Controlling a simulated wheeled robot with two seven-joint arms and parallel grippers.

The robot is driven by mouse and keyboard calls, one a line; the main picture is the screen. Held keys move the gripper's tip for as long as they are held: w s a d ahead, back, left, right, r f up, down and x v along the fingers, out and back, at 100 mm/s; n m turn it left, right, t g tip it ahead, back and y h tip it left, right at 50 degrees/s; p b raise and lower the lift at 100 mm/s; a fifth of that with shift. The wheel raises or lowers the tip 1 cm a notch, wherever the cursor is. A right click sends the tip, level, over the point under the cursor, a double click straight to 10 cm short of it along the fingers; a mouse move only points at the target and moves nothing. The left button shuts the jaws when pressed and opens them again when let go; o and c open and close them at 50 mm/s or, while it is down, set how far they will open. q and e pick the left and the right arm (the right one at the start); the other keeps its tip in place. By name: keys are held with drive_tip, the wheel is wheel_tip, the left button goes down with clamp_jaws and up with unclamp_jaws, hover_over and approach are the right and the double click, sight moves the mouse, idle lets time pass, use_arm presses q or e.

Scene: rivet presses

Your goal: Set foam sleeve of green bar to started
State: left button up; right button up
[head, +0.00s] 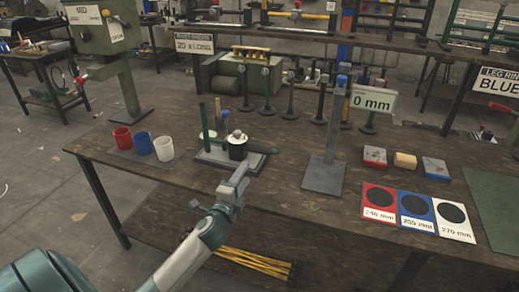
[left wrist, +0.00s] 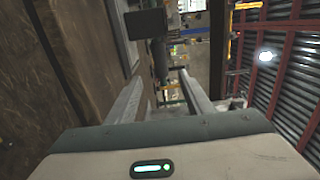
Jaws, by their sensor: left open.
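On the same plate are a black cylinder (head: 237,150) with a light top and a dark green, rounded bar (head: 263,149) pointing right. I cannot tell which part is the foam sleeve. My left gripper (head: 238,178) is just in front of the plate, open, with nothing visibly held. In the left wrist view its two fingers (left wrist: 162,95) are spread apart. A dark block (left wrist: 147,23) shows beyond them. My right gripper is not in view.
Red (head: 122,138), white (head: 164,149) and blue cups stand left on a grey mat. A grey post (head: 333,140) with a "0 mm" sign stands right of the plate. Marked cards (head: 415,212) and small blocks lie farther right. Dark stands line the table's back.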

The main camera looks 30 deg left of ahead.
sight(258, 152)
use_arm(q)
drive_tip(key=p+x, duration=0.1)
drive_tip(key=x, duration=1.4)
drive_tip(key=shift+w+a, duration=0.15)
drive_tip(key=shift+w, duration=0.45)
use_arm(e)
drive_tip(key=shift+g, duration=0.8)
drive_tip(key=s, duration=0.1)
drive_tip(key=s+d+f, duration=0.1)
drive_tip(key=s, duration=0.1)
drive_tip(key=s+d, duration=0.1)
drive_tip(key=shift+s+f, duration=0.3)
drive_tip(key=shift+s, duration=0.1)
